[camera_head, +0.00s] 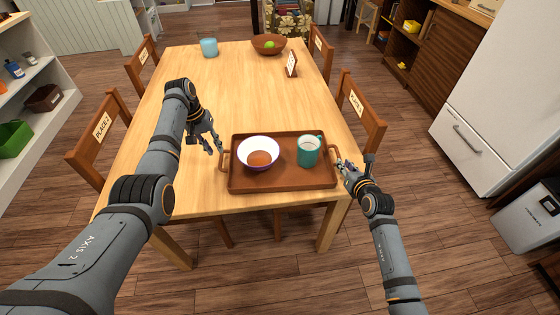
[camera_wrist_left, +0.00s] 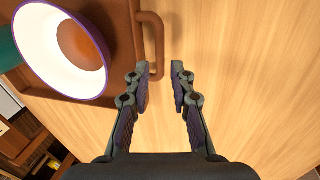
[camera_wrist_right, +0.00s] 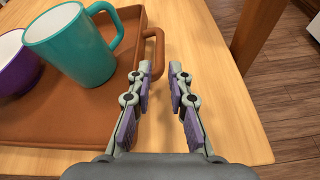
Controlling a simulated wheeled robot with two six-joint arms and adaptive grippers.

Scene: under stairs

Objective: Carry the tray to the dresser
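The brown tray (camera_head: 290,183) lies flat on the near edge of the wooden table, with a looped handle at each short end. On it are a white-and-purple bowl (camera_head: 259,147) with something orange-brown inside and a teal mug (camera_head: 309,151). My left gripper (camera_head: 217,146) is open and empty beside the left handle; in the left wrist view the handle (camera_wrist_left: 153,45) is just left of the fingertips. My right gripper (camera_head: 341,165) is open at the right handle; in the right wrist view the handle (camera_wrist_right: 157,52) is close to the left fingertip, not clearly between the fingers.
The table (camera_head: 190,75) also holds a blue cup (camera_head: 209,47), a wooden bowl (camera_head: 269,44) with green fruit, and a small sign (camera_head: 291,64). Labelled chairs (camera_head: 104,128) stand around it. A white fridge (camera_head: 490,100) and a bin (camera_head: 525,217) are at the right. Shelves (camera_head: 40,90) are at the left.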

